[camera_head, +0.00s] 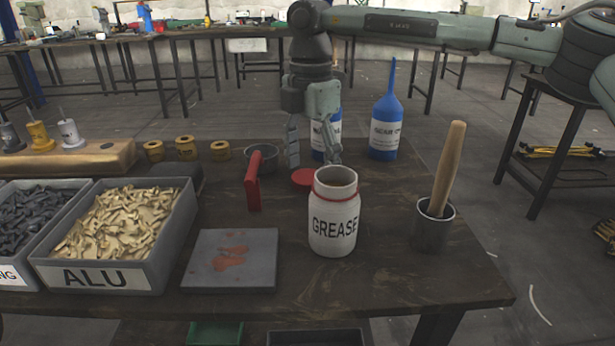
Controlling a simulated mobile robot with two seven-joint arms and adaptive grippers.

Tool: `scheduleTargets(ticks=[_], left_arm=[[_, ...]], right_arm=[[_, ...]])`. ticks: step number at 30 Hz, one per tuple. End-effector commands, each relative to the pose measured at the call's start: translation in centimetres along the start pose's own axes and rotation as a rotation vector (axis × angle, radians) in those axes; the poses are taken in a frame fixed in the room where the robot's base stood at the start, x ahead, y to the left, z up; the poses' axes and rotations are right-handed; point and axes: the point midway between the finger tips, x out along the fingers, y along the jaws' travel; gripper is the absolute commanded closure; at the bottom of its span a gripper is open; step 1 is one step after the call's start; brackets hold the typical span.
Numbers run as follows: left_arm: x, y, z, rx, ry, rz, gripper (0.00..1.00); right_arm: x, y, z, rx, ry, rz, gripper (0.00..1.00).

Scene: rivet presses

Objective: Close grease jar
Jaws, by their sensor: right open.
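The white grease jar (333,222) stands upright and open on the workbench, with a red ring around its neck. The red lid (304,178) lies on the bench behind the jar, slightly to its left, partly hidden by the jar. My right gripper (314,160) points down above and behind the lid, its two fingers apart with nothing between them. One finger is left of the lid and the other is near the jar's rim; I cannot tell whether it touches. My left gripper is not in view.
Blue bottles (386,125) stand behind the jar. A metal cup (433,226) with a wooden handle stands right. A red-handled tool (253,182), a grey plate (232,260) and an ALU bin (118,235) are left. Bare bench lies between jar and cup.

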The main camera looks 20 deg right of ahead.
Motion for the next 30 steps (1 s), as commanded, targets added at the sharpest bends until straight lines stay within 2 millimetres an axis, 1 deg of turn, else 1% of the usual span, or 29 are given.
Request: scheduleTargets(ticks=[3, 11, 19, 30], left_arm=[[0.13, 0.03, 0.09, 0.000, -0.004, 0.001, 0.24], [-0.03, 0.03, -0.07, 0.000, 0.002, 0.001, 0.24], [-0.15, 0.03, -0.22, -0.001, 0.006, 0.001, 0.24], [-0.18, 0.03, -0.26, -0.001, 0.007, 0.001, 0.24]], right_arm=[[0.32, 0.01, 0.03, 0.001, 0.000, 0.001, 0.27], [0.28, 0.01, 0.04, 0.001, 0.000, 0.001, 0.27], [0.26, 0.02, 0.05, 0.001, -0.001, 0.001, 0.60], [0.09, 0.04, 0.04, 0.001, -0.001, 0.001, 0.61]])
